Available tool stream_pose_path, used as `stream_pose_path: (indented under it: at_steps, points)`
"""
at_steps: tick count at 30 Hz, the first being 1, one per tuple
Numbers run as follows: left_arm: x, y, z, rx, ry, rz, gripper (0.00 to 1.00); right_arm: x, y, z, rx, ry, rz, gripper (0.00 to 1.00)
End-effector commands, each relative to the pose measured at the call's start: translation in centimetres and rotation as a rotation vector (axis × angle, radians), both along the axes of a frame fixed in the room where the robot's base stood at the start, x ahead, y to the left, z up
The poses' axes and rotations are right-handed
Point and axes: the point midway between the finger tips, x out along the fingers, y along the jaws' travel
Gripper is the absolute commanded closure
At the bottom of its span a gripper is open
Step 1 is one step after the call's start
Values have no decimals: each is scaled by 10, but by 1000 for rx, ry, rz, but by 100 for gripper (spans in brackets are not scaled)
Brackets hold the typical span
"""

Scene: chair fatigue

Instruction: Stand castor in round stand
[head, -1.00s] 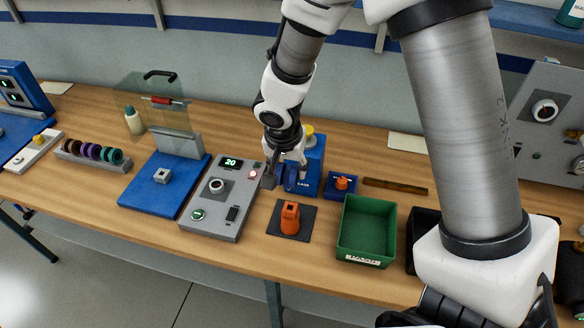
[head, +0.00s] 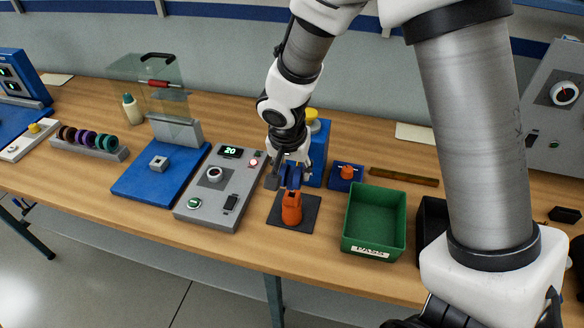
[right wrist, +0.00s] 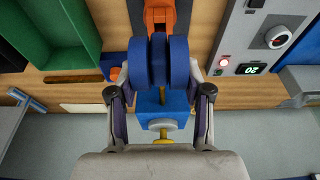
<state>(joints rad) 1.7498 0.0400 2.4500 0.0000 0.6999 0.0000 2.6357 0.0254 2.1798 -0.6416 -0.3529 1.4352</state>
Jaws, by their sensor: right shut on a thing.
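My right gripper (head: 291,168) is shut on a blue twin-wheel castor (head: 291,177). In the right wrist view the castor (right wrist: 158,60) sits between the fingertips (right wrist: 158,82), wheels side by side. A thin brass-coloured stem shows below it. An orange upright holder (head: 291,211) stands on a dark square pad (head: 308,209) just below the castor. It also shows beyond the castor in the wrist view (right wrist: 160,14). I cannot tell whether castor and holder touch, or whether this holder is the round stand. My left gripper is out of view.
A grey control panel (head: 215,207) reading 20 lies left of the pad. A green bin (head: 374,248) stands to the right. A blue box with a yellow top (head: 320,150) stands close behind the gripper.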

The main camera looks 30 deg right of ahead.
Motion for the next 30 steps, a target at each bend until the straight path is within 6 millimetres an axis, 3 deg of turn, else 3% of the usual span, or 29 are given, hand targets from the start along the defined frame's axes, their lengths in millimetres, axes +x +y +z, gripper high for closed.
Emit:
stream_pose_path:
  at_steps: [30]
  points:
    - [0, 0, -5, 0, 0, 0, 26, 0, 0, 0, 1, -1, 0, 81]
